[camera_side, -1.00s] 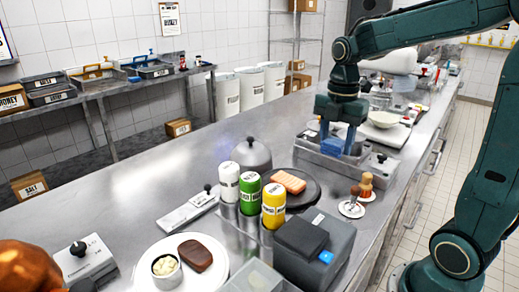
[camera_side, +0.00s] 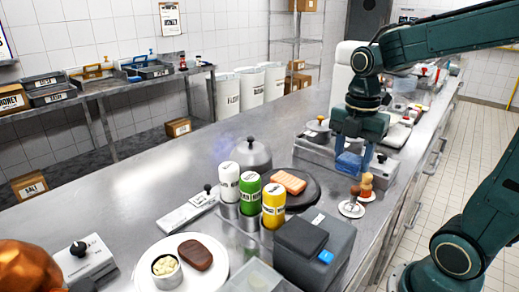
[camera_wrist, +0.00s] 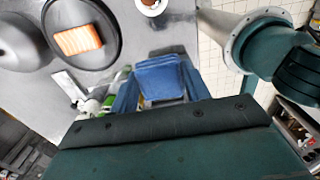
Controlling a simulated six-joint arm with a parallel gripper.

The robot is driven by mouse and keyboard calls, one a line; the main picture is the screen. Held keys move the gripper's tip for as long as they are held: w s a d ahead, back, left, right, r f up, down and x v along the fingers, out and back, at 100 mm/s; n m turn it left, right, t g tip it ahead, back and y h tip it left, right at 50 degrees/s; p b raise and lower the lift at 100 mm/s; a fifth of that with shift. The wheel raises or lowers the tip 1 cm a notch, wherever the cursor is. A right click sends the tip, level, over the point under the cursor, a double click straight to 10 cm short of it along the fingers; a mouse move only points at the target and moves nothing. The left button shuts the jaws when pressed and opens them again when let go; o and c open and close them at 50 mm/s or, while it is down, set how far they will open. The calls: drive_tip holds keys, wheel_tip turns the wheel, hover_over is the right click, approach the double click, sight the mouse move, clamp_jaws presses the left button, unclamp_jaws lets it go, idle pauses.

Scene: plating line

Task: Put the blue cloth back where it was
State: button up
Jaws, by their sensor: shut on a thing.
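My gripper (camera_side: 354,156) is shut on the blue cloth (camera_side: 349,163), at the grey metal tray with knobs (camera_side: 316,152) on the right side of the counter. In the side view the cloth hangs between the fingers at the tray's near edge; I cannot tell whether it touches the tray. In the wrist view the folded cloth (camera_wrist: 160,78) fills the space between the two blue-tinted fingers.
A dark round plate with an orange slab (camera_side: 288,181), a steel dome (camera_side: 252,155) and several labelled bottles (camera_side: 250,194) stand nearer. The counter's left middle is clear.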

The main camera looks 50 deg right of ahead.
wheel_tip(320, 180, down, 14)
drive_tip(key=shift+r, duration=0.25)
drive_tip(key=shift+f, duration=0.1)
drive_tip(key=shift+f, duration=1.8)
drive_tip(key=shift+f, duration=0.1)
drive_tip(key=o, duration=0.9)
drive_tip(key=shift+r, duration=6.15)
drive_tip(key=shift+r, duration=0.1)
